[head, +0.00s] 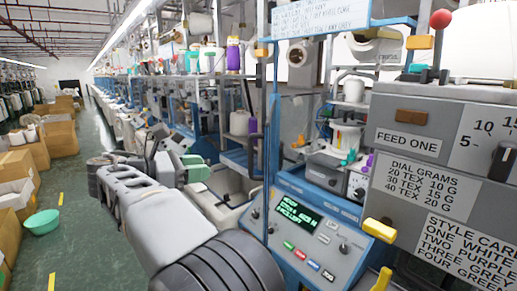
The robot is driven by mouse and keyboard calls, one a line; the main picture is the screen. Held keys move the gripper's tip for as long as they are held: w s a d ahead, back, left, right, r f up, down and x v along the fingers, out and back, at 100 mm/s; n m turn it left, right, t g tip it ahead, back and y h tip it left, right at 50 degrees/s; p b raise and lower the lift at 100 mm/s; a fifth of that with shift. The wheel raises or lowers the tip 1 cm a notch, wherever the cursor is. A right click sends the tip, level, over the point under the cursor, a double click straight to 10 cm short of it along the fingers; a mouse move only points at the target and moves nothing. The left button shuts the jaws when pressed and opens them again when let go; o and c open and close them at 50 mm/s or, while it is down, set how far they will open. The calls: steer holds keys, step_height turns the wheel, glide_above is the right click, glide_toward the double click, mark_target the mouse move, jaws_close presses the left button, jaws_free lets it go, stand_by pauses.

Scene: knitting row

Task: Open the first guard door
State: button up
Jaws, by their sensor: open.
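The nearest knitting machine stands at centre right, with a blue upright frame (270,140) and a blue top rail (390,24). I take this frame to be the first guard door's area, but I cannot tell whether a clear panel fills it or whether it is open or shut. A yellow handle (380,230) sticks out at its lower right, and a second yellow piece (382,280) shows below.
A sloped control panel (300,240) with a green-lit screen and coloured buttons lies below the frame. A grey box (420,150) with labels, a dial and a red knob stands at right. Cartons (55,130) and a green basin (41,224) line the left; the green aisle floor between is clear.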

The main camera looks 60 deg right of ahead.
mark_target(249, 148)
steer(key=s+d, duration=0.2)
steer(key=d, duration=0.2)
steer(key=s+d+r+g+p, duration=0.1)
steer(key=s+d, duration=0.2)
steer(key=d, duration=0.1)
steer(key=s+d+r+g+p, duration=0.1)
steer(key=s+d, duration=0.1)
steer(key=d, duration=0.2)
steer(key=shift+s+d+r, duration=0.15)
steer(key=shift+d+r, duration=0.05)
steer(key=shift+d, duration=0.2)
steer(key=shift+h, duration=0.3)
steer(key=shift+c, duration=0.4)
jaws_close()
